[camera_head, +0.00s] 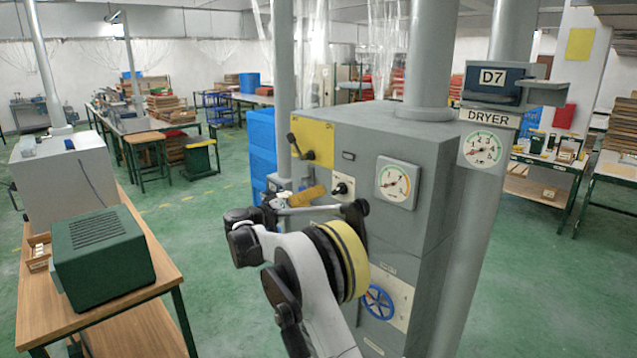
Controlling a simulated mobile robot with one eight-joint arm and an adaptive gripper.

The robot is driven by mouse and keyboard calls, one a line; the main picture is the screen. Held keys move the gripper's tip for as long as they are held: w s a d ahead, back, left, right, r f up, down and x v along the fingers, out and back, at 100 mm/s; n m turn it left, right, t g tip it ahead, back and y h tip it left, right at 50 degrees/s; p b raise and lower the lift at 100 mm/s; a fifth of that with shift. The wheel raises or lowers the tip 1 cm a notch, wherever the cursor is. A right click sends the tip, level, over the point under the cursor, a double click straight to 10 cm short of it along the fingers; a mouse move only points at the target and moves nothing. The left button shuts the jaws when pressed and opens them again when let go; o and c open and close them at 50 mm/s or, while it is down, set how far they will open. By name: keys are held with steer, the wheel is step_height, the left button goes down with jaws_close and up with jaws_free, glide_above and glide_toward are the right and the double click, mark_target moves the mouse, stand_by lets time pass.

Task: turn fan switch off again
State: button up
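The grey dryer cabinet (330,135) stands in the middle, with several controls on its front. A small black rotary switch (341,188) sits on a white plate; I cannot read a label that marks it as the fan switch. A black lever (297,147) is on a yellow plate at the upper left. My gripper (290,200) is in front of the cabinet, below and left of the rotary switch. My wrist partly hides the gripper, so its fingers are unclear. An orange-yellow handle-like part (307,196) shows beside it; I cannot tell whether they touch.
A round gauge (393,183) is right of the switch, and a blue handwheel (378,302) is low on the cabinet. A wooden table (148,270) with a green box (103,258) stands at left. Green floor (205,225) lies open between.

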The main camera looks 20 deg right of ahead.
mark_target(337, 188)
steer(key=x, duration=1)
steer(key=shift+w+d+b, duration=0.1)
steer(key=shift+d+b, duration=0.2)
steer(key=shift+d, duration=0.1)
steer(key=c, duration=1.2)
